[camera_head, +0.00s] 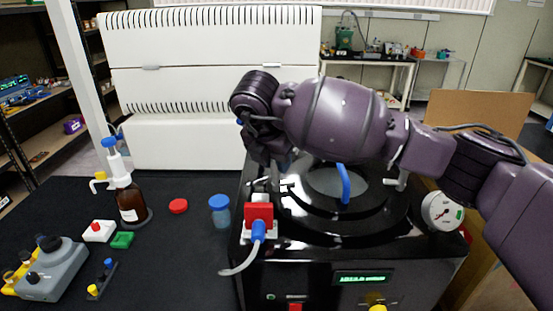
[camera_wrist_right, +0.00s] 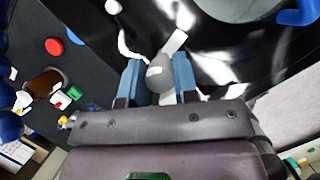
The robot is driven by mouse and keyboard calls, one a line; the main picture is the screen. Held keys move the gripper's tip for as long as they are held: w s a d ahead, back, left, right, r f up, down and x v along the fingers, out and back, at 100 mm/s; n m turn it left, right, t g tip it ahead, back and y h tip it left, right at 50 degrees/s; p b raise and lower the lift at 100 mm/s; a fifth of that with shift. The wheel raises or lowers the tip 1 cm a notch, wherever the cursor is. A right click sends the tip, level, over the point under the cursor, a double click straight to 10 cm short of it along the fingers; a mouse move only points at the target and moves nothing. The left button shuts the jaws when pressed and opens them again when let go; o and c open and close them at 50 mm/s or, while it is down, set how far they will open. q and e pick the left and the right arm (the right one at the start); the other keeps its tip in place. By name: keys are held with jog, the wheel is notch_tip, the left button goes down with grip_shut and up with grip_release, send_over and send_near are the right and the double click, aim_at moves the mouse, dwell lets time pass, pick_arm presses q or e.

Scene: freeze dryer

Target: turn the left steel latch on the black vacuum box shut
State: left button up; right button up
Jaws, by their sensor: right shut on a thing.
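The black vacuum box (camera_head: 300,262) stands at the right end of the black table, its round glossy lid on top with a blue handle (camera_head: 344,184). My right gripper (camera_head: 272,158) reaches over the box's back left corner. In the right wrist view its two blue fingers (camera_wrist_right: 158,76) are shut on the rounded grey end of the left steel latch (camera_wrist_right: 160,72). In the head view the gripper and forearm hide much of this latch. The right steel latch (camera_head: 402,178) shows on the other side of the lid. My left gripper is not in view.
A red switch with a blue plug (camera_head: 258,222) sits in front of the left latch. A pressure gauge (camera_head: 442,211) is at the box's right. A blue-capped jar (camera_head: 220,211), red cap (camera_head: 178,206) and brown dispenser bottle (camera_head: 130,200) stand left. The table's front middle is clear.

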jog(key=shift+r, duration=0.15)
dwell(0.4)
jog(key=o, duration=0.9)
jog(key=shift+s+a+r, duration=0.1)
jog(key=shift+r, duration=0.15)
jog(key=v, duration=1)
